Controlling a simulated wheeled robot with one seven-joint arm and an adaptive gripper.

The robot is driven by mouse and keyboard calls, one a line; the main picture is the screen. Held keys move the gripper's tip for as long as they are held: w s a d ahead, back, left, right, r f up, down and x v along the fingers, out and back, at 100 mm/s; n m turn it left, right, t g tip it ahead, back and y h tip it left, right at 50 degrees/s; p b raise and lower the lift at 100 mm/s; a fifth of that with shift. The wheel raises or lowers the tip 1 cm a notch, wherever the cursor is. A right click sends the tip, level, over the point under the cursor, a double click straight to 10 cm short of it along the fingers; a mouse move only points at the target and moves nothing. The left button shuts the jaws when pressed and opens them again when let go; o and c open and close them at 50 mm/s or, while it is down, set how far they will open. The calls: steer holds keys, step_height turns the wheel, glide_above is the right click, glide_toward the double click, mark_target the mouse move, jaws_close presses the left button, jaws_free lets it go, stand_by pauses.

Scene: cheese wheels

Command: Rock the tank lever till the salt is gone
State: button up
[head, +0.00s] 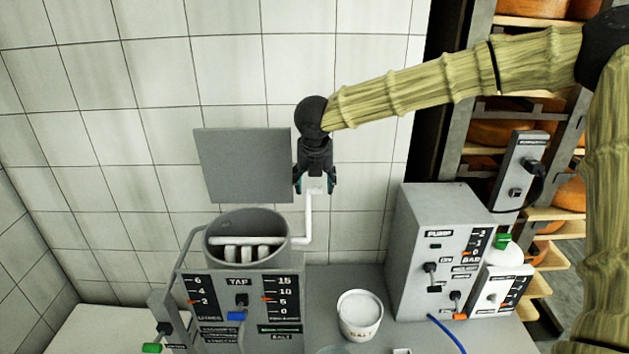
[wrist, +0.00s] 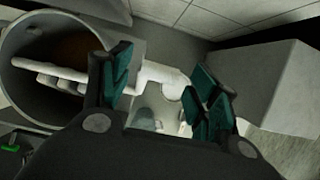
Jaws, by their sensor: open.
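The grey round tank (head: 212,252) stands at lower centre-left, with white paddles (head: 240,254) inside it. A white bent lever (head: 308,220) runs out of its right side and turns upward. My gripper (head: 316,186) is open, pointing down at the lever's upper end. In the wrist view the open teal-padded fingers (wrist: 165,85) stand either side of the white lever (wrist: 155,72); I cannot tell whether they touch it. The tank's right gauge (head: 284,298), labelled salt, has its orange pointer near 5. Any salt in the tank is too small to see.
A white salt tub (head: 360,299) stands on the bench right of the tank. A grey pump box (head: 420,225) with switches and a blue hose stands further right. A grey panel (head: 243,165) is behind the tank. Cheese shelves (head: 495,105) are at the right.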

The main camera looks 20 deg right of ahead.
steer(key=shift+w+d+f, duration=0.1)
steer(key=shift+w+f, duration=0.1)
steer(key=shift+f, duration=0.3)
jaws_close()
